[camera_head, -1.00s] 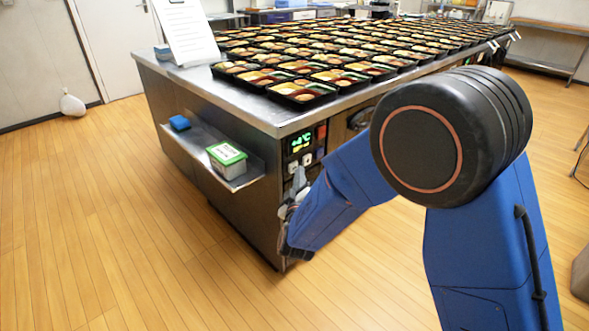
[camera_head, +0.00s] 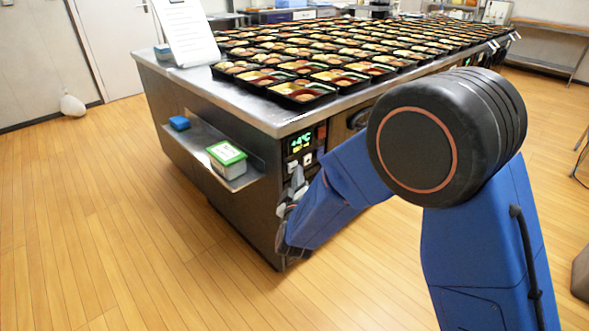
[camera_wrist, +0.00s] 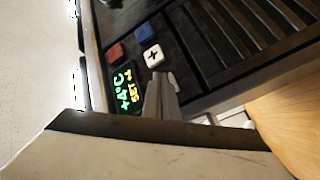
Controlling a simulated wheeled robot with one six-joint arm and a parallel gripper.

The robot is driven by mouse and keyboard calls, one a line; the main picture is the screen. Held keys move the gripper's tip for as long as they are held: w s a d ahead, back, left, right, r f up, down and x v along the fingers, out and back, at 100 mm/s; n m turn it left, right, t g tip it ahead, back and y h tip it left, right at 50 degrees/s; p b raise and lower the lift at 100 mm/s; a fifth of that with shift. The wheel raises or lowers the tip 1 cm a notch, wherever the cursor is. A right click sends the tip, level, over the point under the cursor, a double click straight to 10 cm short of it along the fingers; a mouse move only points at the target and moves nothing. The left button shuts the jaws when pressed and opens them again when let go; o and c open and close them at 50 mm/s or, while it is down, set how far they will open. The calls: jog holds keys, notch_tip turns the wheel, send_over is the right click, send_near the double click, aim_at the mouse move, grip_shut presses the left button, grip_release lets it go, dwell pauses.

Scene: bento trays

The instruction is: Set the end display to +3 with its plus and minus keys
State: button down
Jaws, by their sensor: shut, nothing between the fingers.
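The end display (camera_head: 300,142) glows green on the dark panel at the counter's end and reads +4°C. In the wrist view the display (camera_wrist: 124,88) is turned sideways, with a smaller yellow SET line whose number is hard to read. The white plus key (camera_wrist: 153,55) is clear and uncovered; it also shows in the head view (camera_head: 307,159). The pale key to its left (camera_head: 292,166) shows partly above my gripper; its mark is unreadable. My gripper (camera_head: 298,173) is shut and empty, its tips (camera_wrist: 161,78) close to that key. Contact cannot be told.
A red key (camera_wrist: 116,51) and a blue key (camera_wrist: 147,31) sit near the plus key. Bento trays (camera_head: 303,91) cover the counter top. The floor in front is clear.

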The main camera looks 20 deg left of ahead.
dwell(0.6)
jog(key=shift+s+d, duration=0.3)
jog(key=shift+d, duration=0.4)
jog(key=shift+s+d, duration=0.3)
jog(key=shift+d, duration=0.5)
jog(key=shift+s+d, duration=0.35)
jog(key=shift+d, duration=0.4)
jog(key=shift+s+d, duration=0.3)
jog(key=shift+d, duration=0.5)
